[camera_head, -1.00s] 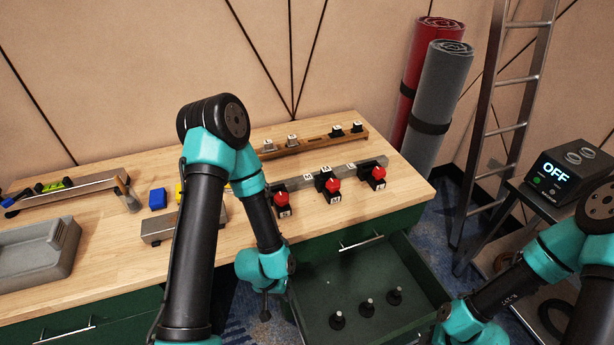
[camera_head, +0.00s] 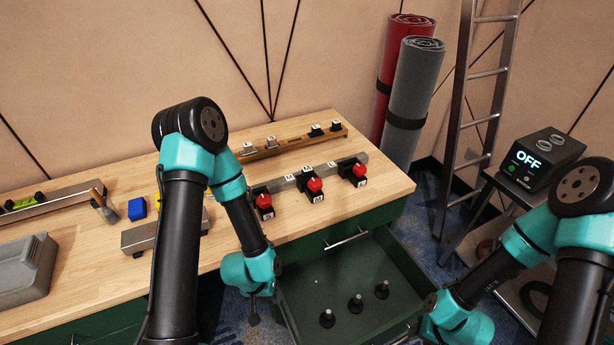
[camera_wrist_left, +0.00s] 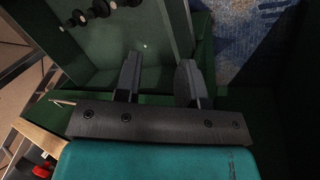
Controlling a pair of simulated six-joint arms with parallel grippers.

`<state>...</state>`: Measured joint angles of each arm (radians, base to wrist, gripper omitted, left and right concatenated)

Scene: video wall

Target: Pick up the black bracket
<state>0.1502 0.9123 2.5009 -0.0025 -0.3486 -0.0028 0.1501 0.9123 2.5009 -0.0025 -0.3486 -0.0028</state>
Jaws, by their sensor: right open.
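I cannot tell for sure which thing is the black bracket. Two small black pieces, one (camera_head: 316,131) left of the other (camera_head: 336,126), sit at the right end of a wooden rail (camera_head: 290,143) on the bench. Several dark round-based pegs, one of them the left peg (camera_head: 327,318), stand in the open green drawer. My left gripper (camera_head: 253,316) hangs low by the drawer's left side, apart from these pieces. In the left wrist view its fingers (camera_wrist_left: 159,62) are apart with nothing between them. My right wrist shows at the bottom right; its fingers are below the picture.
Red-knobbed black switches, such as the middle one (camera_head: 313,186), line a grey rail. The open drawer (camera_head: 350,270) juts out from the bench (camera_head: 215,243). A blue block (camera_head: 137,208) and a grey bin (camera_head: 25,270) are on the left. A box reading OFF (camera_head: 540,160) stands right, near a ladder (camera_head: 465,120).

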